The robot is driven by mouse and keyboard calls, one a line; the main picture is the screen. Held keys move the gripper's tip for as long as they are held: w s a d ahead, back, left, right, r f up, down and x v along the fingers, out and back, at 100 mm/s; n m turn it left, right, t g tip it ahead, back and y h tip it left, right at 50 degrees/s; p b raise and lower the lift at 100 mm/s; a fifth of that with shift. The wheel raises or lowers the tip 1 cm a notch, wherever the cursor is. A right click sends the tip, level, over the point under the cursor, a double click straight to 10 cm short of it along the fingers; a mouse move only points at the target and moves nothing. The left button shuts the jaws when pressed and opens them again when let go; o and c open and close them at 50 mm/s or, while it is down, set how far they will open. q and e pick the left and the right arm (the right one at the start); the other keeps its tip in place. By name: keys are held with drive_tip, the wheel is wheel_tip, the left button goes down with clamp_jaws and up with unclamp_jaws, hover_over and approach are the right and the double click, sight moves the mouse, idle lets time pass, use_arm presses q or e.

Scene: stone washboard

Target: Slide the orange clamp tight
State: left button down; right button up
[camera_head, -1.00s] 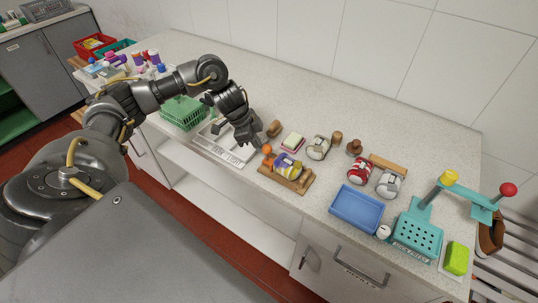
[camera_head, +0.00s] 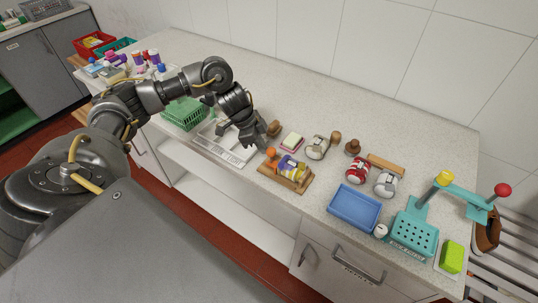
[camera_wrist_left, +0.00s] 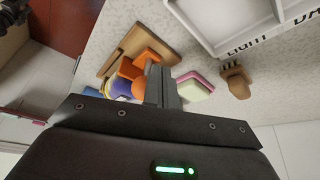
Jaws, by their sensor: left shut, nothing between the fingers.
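The orange clamp (camera_head: 271,153) is at the far left end of a small wooden board (camera_head: 299,187) on the counter. A yellow, purple and blue piece (camera_head: 291,168) lies on the board beside it. My left gripper (camera_head: 262,146) is shut and empty, its tips close by the clamp's left side. In the left wrist view the shut fingers (camera_wrist_left: 161,86) stand right beside the orange clamp (camera_wrist_left: 146,58) and seem to touch it; they hide part of it. My right gripper is not in view.
A white labelled tray (camera_head: 228,149) with compartments lies left of the board. A pink and white sponge-like block (camera_head: 292,140) and a brown brush (camera_head: 274,128) lie behind. A blue tray (camera_head: 355,206) and a teal press (camera_head: 414,233) stand right.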

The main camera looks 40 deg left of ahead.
use_arm(q)
drive_tip(key=w+p+v, duration=0.1)
drive_tip(key=p+v, duration=0.5)
drive_tip(key=shift+r, duration=0.6)
drive_tip(key=shift+d, duration=0.1)
drive_tip(key=shift+f, duration=0.1)
